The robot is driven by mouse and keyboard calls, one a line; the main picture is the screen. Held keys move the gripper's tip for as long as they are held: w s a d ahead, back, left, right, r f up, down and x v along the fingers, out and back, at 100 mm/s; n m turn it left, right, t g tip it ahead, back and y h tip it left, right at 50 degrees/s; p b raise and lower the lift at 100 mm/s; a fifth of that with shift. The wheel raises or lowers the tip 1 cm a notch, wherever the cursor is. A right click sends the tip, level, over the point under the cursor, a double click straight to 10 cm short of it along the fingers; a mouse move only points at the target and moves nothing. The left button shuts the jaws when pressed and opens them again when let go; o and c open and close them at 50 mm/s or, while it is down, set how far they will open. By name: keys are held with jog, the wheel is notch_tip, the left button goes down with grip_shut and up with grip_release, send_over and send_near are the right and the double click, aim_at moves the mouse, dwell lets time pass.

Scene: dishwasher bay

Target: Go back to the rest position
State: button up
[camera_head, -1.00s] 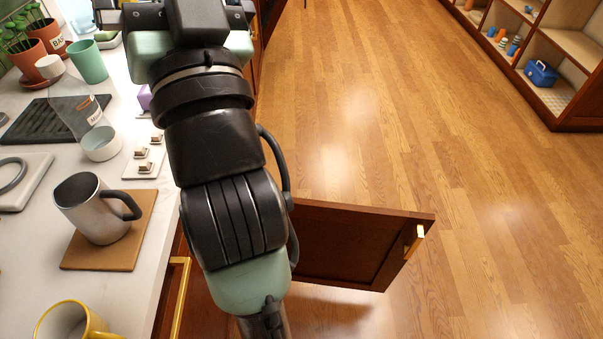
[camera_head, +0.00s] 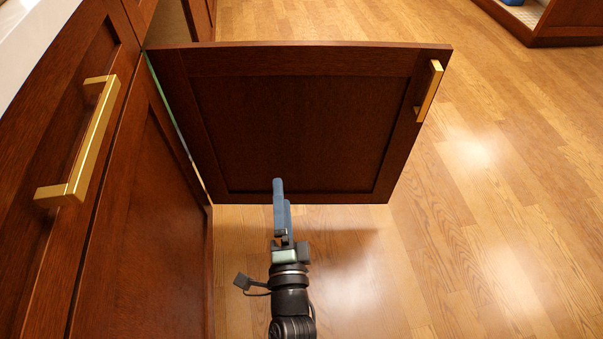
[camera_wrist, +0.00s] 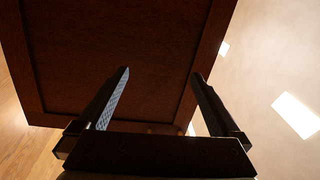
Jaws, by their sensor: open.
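My gripper (camera_head: 281,190) is at the lower middle of the head view, in front of the lower part of an open cabinet door. In the wrist view my gripper (camera_wrist: 160,75) shows two fingers spread apart with nothing between them. The dark wooden cabinet door (camera_head: 290,125) stands swung out from the cabinet, with a brass handle (camera_head: 430,92) near its free edge. The door's panel (camera_wrist: 110,40) fills much of the wrist view beyond the fingers. I cannot tell whether the fingers touch the door.
Closed cabinet fronts with a brass handle (camera_head: 82,150) run along the left, under a pale counter edge (camera_head: 30,35). A shelf unit (camera_head: 565,25) stands at the far right. The wooden floor (camera_head: 500,200) to the right is clear.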

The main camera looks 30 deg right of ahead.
jog(key=s+d+f+m+g+h+b, duration=0.1)
jog(key=s+f+b, duration=0.1)
jog(key=f, duration=0.4)
jog(key=s+d+f+m+g+b, duration=0.1)
jog(key=s+f, duration=0.2)
jog(key=f, duration=0.3)
jog(key=b+x, duration=0.2)
jog(key=x, duration=0.7)
jog(key=shift+w+r, duration=0.3)
jog(key=shift+w, duration=0.1)
jog(key=shift+s, duration=0.1)
jog(key=p+v, duration=0.2)
jog(key=v, duration=0.8)
jog(key=shift+a, duration=0.1)
